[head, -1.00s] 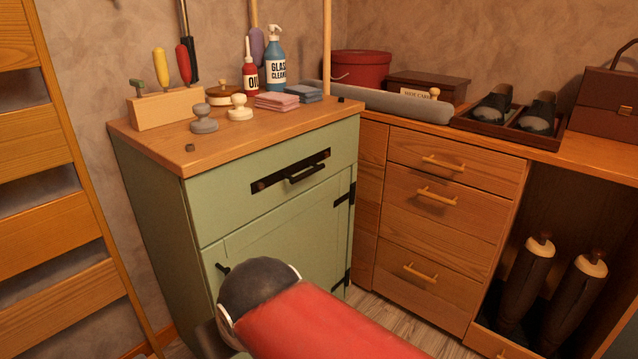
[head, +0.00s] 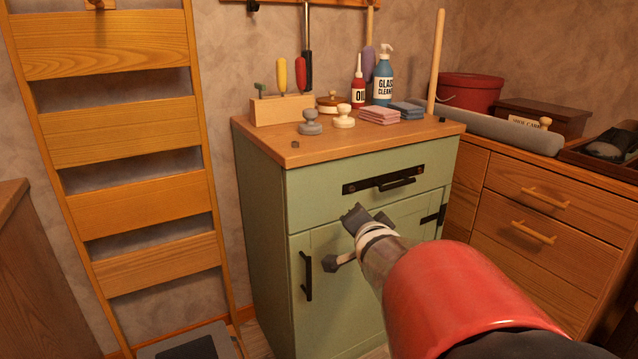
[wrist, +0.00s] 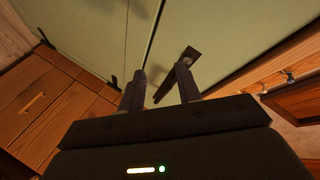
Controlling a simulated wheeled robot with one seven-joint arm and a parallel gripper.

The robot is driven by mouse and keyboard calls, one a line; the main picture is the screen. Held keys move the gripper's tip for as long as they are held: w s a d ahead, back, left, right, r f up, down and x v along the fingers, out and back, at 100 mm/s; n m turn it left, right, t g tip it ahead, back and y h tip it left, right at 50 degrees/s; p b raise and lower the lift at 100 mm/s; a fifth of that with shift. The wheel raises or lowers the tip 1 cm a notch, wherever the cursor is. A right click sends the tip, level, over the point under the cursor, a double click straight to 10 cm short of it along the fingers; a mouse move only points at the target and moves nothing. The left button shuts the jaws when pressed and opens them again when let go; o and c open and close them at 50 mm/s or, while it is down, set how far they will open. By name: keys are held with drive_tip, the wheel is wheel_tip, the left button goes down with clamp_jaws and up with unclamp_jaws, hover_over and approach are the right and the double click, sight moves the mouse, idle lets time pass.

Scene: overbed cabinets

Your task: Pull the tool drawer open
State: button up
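The tool drawer (head: 340,195) is the green top front of the cabinet and sits flush, closed. Its black bar handle (head: 396,183) is mounted on a dark backplate. In the head view my arm end is in front of the cabinet, below and left of the handle. In the wrist view my gripper (wrist: 160,70) has its two fingers apart, with nothing held between them. The dark drawer handle (wrist: 189,54) lies beyond the fingertips, its bar running across the gap toward the right finger. I cannot tell whether a finger touches it.
Below is a green cabinet door (head: 330,305) with a black handle (head: 306,276). The wooden top holds an oil bottle (head: 358,90), a glass cleaner (head: 383,85) and several tools. Wooden drawers (head: 530,215) stand at right, a slatted wooden rack (head: 130,130) at left.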

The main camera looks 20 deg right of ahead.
drive_tip(key=w+d+m+t, duration=0.2)
drive_tip(key=d+m+t, duration=0.15)
drive_tip(key=d, duration=0.45)
drive_tip(key=m+t, duration=0.2)
drive_tip(key=m, duration=0.3)
approach(398, 185)
drive_tip(key=x, duration=1)
drive_tip(key=shift+w+d+f, duration=0.15)
drive_tip(key=shift+w+d, duration=0.1)
drive_tip(key=shift+w, duration=0.1)
drive_tip(key=shift+c, duration=0.3)
clamp_jaws()
